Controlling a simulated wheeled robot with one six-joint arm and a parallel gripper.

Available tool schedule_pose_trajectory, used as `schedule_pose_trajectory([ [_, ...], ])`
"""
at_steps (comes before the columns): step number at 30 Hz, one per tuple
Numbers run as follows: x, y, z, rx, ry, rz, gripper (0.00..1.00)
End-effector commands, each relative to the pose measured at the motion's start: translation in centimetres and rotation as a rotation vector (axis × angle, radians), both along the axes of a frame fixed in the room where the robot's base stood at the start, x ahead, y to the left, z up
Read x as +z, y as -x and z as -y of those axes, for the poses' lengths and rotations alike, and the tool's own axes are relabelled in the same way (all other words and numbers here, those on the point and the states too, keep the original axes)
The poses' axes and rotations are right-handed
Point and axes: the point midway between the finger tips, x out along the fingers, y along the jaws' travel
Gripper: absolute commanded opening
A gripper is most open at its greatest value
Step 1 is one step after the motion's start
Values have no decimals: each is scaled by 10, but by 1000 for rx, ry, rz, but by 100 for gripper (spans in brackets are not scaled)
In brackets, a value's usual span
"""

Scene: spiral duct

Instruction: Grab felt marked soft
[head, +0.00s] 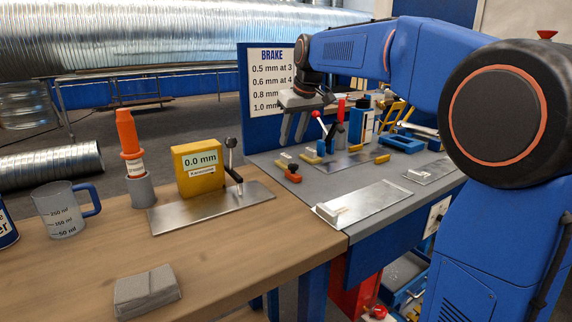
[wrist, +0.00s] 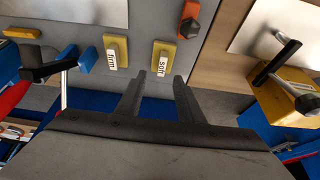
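The felt marked soft (wrist: 163,57) is a small yellow block with a white label, lying on the grey bench top in the wrist view. It looks like the left one of two small pale-and-yellow blocks (head: 286,157) in the head view, where its label is too small to read. A similar felt marked firm (wrist: 116,52) lies to its left in the wrist view. My gripper (wrist: 160,79) is open and empty, its fingers pointing down above the bench (head: 292,139). In the wrist view the soft felt shows just beyond the fingertips, apart from them.
An orange-and-black object (wrist: 188,20) lies close beside the soft felt. A lever clamp with a black handle (wrist: 52,70) stands near the firm felt. A yellow gauge reading 0.0 mm (head: 199,168) stands on the wooden table (head: 225,250). A metal sheet (head: 375,200) lies on the bench.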

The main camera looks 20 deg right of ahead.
Motion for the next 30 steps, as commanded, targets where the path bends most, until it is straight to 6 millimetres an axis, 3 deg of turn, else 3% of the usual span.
schedule_pose_trajectory([
  [11, -22, -7, -3, 0, 0, -1, 34],
  [21, -62, -18, -10, 0, 0, -1, 34],
  [28, -64, -19, -10, 0, 0, 0, 34],
  [29, -64, -19, -10, 0, 0, 0, 32],
  [30, -64, -19, -10, 0, 0, 0, 22],
])
